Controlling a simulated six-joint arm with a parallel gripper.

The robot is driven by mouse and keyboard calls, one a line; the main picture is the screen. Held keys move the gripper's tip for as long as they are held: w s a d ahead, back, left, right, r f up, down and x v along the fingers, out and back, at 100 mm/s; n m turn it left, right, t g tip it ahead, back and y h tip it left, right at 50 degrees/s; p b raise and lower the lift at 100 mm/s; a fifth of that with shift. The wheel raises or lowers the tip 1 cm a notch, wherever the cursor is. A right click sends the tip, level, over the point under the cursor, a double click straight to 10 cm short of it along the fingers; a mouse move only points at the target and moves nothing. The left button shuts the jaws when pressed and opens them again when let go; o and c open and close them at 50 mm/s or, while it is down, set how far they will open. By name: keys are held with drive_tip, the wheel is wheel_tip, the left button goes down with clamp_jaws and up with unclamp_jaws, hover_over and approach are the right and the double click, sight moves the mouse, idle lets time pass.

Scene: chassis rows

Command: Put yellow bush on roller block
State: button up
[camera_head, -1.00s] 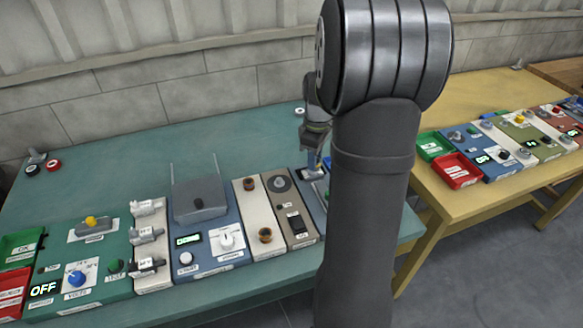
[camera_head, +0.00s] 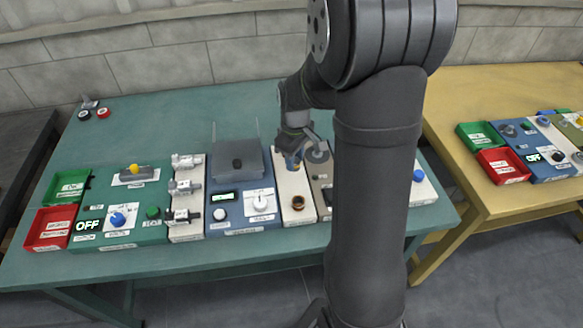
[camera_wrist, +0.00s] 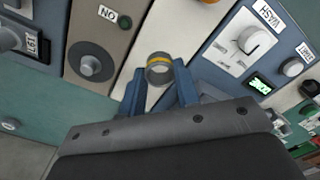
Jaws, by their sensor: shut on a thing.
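My gripper (camera_head: 292,163) reaches down over the upper part of a narrow cream panel (camera_head: 286,182). In the wrist view its blue fingertips (camera_wrist: 159,80) are shut on a short grey ring with a yellow band, which looks like the yellow bush (camera_wrist: 159,68). The cream panel is close behind it; I cannot tell whether the bush still touches it. A similar orange-brown ring (camera_head: 297,203) sits lower on this panel. I cannot tell for sure which part is the roller block; a cream panel with several grey cylindrical fittings (camera_head: 186,188) stands further left.
A blue panel (camera_head: 225,226) with a grey box (camera_head: 238,165) adjoins on the left, a brown panel (camera_wrist: 105,42) on the other side. Green (camera_head: 69,184) and red (camera_head: 50,228) trays are at far left. My arm hides panels at right.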

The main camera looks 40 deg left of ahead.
drive_tip(key=shift+s+a+f, duration=0.15)
drive_tip(key=shift+a+f, duration=0.25)
drive_tip(key=shift+a, duration=0.05)
drive_tip(key=shift+f, duration=1.9)
drive_tip(key=shift+f, duration=0.15)
drive_tip(key=o, duration=1)
wheel_tip(320, 180, up, 12)
drive_tip(key=shift+r, duration=0.2)
